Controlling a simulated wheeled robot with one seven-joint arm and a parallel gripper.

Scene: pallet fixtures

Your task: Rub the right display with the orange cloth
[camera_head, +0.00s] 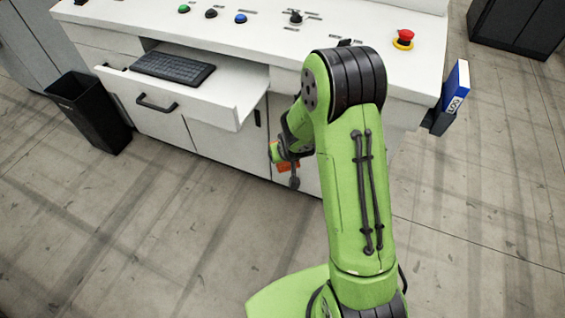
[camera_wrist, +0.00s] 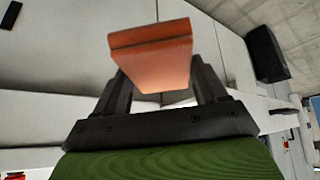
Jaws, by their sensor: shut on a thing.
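My gripper (camera_wrist: 152,88) is shut on the orange cloth (camera_wrist: 152,50), which looks like a folded, block-shaped pad between the two dark fingers. In the head view the orange cloth (camera_head: 287,168) shows as a small patch at the end of my green arm, in front of the white console's lower doors. My gripper is mostly hidden there behind my arm. The cloth appears apart from the console's worktop. No display can be made out in either view.
The white console (camera_head: 265,40) carries several buttons and a red emergency stop (camera_head: 403,38). An open drawer (camera_head: 185,95) holds a keyboard (camera_head: 172,67) and juts out left of my arm. A black bin (camera_head: 92,112) stands left. A blue binder (camera_head: 455,86) sits in a side holder.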

